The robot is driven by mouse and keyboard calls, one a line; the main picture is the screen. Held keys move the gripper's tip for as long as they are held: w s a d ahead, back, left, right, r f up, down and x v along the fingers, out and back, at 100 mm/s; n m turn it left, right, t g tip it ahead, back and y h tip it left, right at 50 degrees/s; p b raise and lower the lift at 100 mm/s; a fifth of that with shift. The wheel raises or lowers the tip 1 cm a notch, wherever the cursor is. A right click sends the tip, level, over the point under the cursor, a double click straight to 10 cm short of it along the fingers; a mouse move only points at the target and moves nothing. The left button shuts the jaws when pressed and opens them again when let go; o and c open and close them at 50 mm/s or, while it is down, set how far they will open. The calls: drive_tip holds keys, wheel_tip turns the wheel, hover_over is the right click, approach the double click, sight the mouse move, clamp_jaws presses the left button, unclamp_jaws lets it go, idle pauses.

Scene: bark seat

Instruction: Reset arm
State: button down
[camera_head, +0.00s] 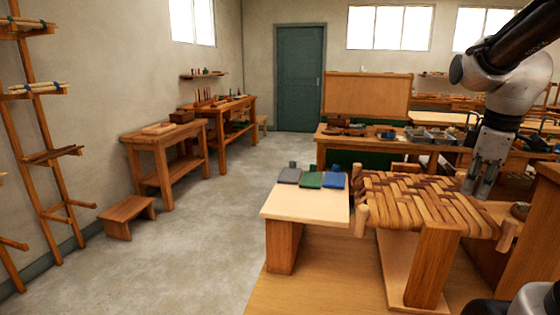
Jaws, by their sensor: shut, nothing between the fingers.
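My arm comes in from the upper right of the head view. My gripper (478,190) points down at the right part of the woven bark seat (415,200). Its fingers are shut and hold nothing. Whether the fingertips touch the seat or hang just above it, I cannot tell. The seat has interlaced light and dark brown strips on a wooden frame with rounded post ends.
A pale side table (305,207) left of the seat bears a grey item (290,175), a green item (312,180) and a blue item (334,178). A cluttered workbench (360,140) stands behind. The floor (200,240) at left is open, with a low stool (127,213).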

drive_tip(key=s+a+m+t, duration=0.2)
drive_tip(key=s+a+m, duration=0.5)
drive_tip(key=s+m, duration=0.2)
drive_tip(key=shift+s+r+t, duration=0.15)
drive_tip(key=shift+s+t, duration=0.25)
drive_tip(key=shift+s, duration=0.45)
drive_tip(key=shift+s, duration=0.1)
